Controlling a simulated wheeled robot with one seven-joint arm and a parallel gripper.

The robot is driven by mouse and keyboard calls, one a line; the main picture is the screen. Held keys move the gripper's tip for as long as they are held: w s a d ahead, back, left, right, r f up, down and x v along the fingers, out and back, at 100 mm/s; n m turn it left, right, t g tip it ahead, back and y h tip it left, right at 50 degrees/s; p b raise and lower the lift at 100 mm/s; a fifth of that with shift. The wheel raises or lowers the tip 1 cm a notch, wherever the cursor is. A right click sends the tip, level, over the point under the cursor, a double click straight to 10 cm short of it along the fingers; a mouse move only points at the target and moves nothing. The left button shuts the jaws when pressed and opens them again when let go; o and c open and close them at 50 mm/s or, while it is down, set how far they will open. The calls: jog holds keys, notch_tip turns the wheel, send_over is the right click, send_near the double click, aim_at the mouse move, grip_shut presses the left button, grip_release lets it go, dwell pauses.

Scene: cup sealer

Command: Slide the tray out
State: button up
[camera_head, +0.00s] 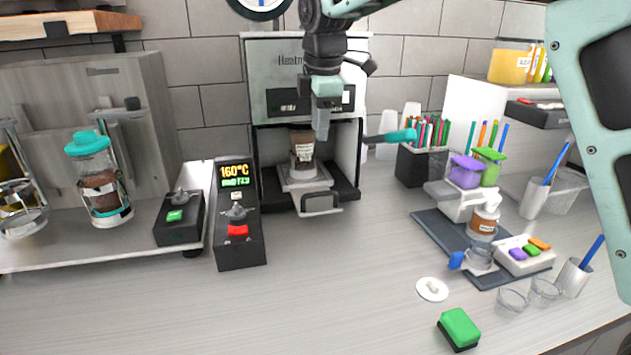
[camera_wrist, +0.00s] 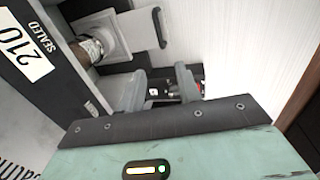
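The cup sealer (camera_head: 306,75) stands against the wall. A brown-labelled cup (camera_head: 303,152) stands upright in the tray. My gripper (camera_head: 321,138) hangs in front of the sealer, above the handle and apart from it. In the wrist view, the tray (camera_wrist: 104,34) and handle (camera_wrist: 159,27) lie beyond the fingers. There, my gripper (camera_wrist: 162,87) shows two fingers apart with nothing between them. The cup (camera_wrist: 92,49) is partly hidden in the wrist view.
A black control box (camera_head: 237,222) reading 160°C stands left of the sealer. A pen holder (camera_head: 420,166) and a dark mat (camera_head: 445,239) with cups and blocks are at the right. The counter (camera_head: 330,270) in front of the tray is clear.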

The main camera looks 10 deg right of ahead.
aim_at(316, 194)
jog(key=w+f+p, duration=0.1)
jog(key=f, duration=0.4)
jog(key=w+f+p, duration=0.1)
jog(key=f, duration=0.5)
jog(key=w+f+p, duration=0.1)
jog(key=f, duration=0.5)
jog(key=shift+w, duration=0.2)
grip_shut()
